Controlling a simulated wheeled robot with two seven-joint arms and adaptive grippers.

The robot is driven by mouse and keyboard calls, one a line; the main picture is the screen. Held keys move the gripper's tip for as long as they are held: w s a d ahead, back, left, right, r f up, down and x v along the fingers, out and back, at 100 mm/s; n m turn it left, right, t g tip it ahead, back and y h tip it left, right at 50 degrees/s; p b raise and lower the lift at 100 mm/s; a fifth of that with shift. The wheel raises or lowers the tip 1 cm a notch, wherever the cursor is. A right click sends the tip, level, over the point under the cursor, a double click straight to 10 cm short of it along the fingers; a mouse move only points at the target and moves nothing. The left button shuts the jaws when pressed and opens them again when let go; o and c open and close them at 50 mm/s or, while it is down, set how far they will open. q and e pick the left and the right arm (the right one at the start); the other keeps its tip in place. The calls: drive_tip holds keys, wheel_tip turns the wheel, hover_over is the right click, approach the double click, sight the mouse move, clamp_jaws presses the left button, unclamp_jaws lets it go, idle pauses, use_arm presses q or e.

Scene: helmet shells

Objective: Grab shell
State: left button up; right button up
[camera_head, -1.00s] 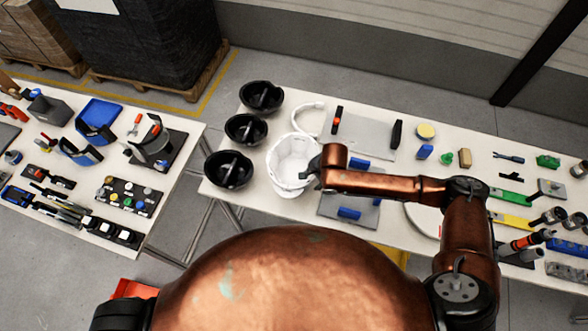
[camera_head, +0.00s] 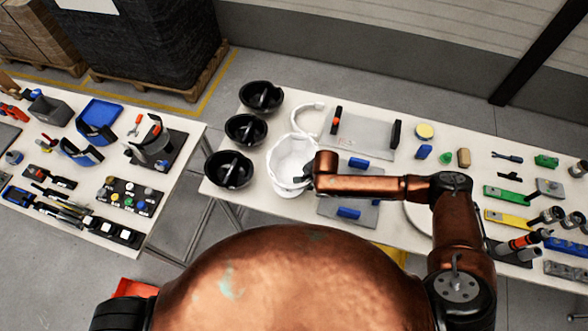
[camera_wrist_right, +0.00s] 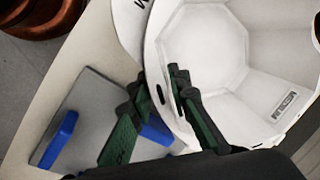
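A white helmet shell (camera_head: 288,156) lies open side up on the right-hand table (camera_head: 285,210). My right gripper (camera_head: 308,176) is at the shell's right rim, partly hidden by my copper arm. In the right wrist view, the white shell (camera_wrist_right: 215,50) fills the upper right. The two dark green fingers of the right gripper (camera_wrist_right: 157,88) stand apart, one inside the shell and one outside, with the shell's wall between them. A gap shows between the fingers, so they look open around the wall. My left gripper is not in view.
Several black bowl-like shells (camera_head: 229,169) stand left of the white shell. A curved white piece (camera_head: 307,120) lies behind it. Grey plates with blue handles (camera_head: 348,213) lie close on the right. Tools crowd the table's right end. A separate left table (camera_head: 75,195) holds more tools.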

clamp_jaws()
drive_tip(key=shift+r, duration=0.15)
